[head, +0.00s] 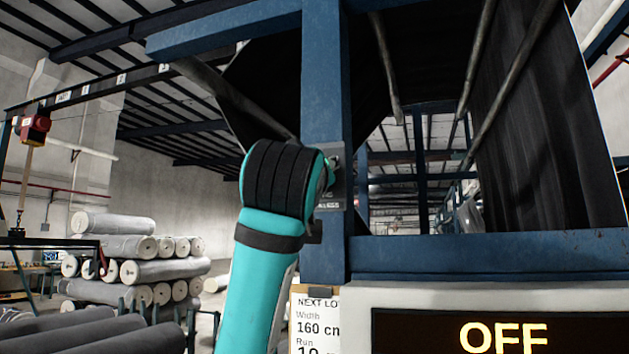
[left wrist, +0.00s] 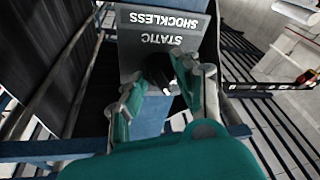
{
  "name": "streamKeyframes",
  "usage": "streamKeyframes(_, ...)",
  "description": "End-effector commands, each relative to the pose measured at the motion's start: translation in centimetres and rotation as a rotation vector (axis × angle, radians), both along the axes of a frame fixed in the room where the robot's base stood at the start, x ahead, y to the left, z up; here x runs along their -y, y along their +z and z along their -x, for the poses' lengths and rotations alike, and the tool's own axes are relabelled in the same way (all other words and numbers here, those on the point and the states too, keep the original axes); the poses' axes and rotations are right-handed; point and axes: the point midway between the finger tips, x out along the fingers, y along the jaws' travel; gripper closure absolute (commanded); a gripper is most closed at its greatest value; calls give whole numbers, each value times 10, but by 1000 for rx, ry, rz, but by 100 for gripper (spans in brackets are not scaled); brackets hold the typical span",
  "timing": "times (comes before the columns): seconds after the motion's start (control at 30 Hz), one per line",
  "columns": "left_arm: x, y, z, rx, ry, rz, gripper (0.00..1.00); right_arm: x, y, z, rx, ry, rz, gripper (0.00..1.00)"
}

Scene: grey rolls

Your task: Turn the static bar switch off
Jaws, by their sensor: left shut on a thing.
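The static bar switch is a black rotary knob (left wrist: 158,70) with a white mark, on a grey plate (left wrist: 130,52) lettered STATIC SHOCKLESS, upside down in the left wrist view. The plate (head: 338,190) is fixed to a blue upright post, mostly hidden behind my left wrist in the head view. My left gripper (left wrist: 161,83) is shut on the knob, one finger on each side; its fingers (head: 329,174) are largely hidden in the head view. The white mark points toward my palm. A dark display (head: 503,335) below reads OFF in yellow. My right gripper is in neither view.
The blue frame's crossbeam (head: 490,252) runs right from the post (head: 325,80). Dark fabric (head: 535,120) hangs at the right. A clipboard sheet (head: 315,325) sits left of the display. Several wrapped rolls (head: 135,270) are stacked at the far left.

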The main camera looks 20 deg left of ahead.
Motion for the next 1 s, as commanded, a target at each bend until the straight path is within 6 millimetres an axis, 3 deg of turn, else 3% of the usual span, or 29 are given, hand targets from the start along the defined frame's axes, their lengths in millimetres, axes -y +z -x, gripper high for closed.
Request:
streamKeyframes(0.4,0,4,2,3,1,182,100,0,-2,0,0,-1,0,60)
streamKeyframes(0.93,-1,5,2,5,1,203,100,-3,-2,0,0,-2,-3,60)
streamKeyframes(0.97,-1,5,2,6,1,203,68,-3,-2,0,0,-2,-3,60)
streamKeyframes(1.0,-1,5,2,5,1,203,63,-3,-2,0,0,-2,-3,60)
